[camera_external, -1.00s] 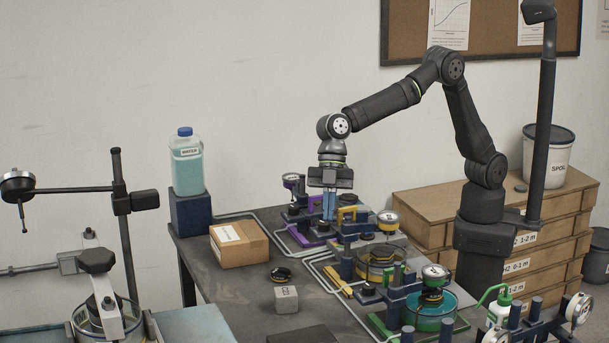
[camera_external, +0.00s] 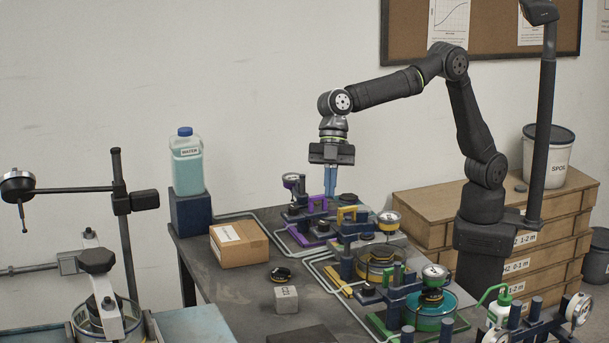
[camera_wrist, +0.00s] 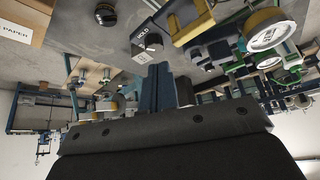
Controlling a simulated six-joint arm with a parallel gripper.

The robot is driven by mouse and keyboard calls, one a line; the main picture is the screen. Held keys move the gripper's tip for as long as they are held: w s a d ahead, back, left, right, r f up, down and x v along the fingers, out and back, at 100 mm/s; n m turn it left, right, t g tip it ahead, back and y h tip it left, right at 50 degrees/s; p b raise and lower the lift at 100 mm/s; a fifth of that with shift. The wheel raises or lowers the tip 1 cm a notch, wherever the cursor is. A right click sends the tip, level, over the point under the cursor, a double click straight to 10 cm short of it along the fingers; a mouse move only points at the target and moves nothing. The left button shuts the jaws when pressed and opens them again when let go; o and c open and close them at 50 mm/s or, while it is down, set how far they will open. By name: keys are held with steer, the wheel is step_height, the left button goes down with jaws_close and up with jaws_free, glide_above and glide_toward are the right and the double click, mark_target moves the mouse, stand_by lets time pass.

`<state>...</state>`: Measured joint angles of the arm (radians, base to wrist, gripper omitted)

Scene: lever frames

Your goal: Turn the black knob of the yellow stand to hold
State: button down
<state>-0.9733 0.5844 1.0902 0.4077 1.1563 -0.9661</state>
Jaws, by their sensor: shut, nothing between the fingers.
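The yellow stand (camera_external: 346,288) is in the middle of the row of stands, between the purple stand (camera_external: 293,238) at the back and the green stand. It carries a gauge (camera_external: 388,220) and a round glass cell. Yellow parts (camera_wrist: 190,22) show at the top of the wrist view. My gripper (camera_external: 331,194) is shut and empty, pointing down in the air above the purple stand. Its blue fingers (camera_wrist: 160,68) also show in the wrist view.
The green stand (camera_external: 378,326) is nearest the camera. A grey block (camera_external: 287,301), a black round piece (camera_external: 281,274) and a cardboard box (camera_external: 240,246) lie left of the stands. A water bottle (camera_external: 187,165) stands at the back. Bare tabletop (camera_external: 235,288) shows at the left.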

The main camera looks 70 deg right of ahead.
mark_target(324, 226)
step_height(324, 226, down, 6)
steer(key=w+a+h, duration=0.1)
steer(key=h, duration=0.1)
steer(key=shift+t+h, duration=0.4)
stand_by(0.7)
steer(key=shift+s+a, duration=0.1)
steer(key=shift+a, duration=0.15)
stand_by(0.4)
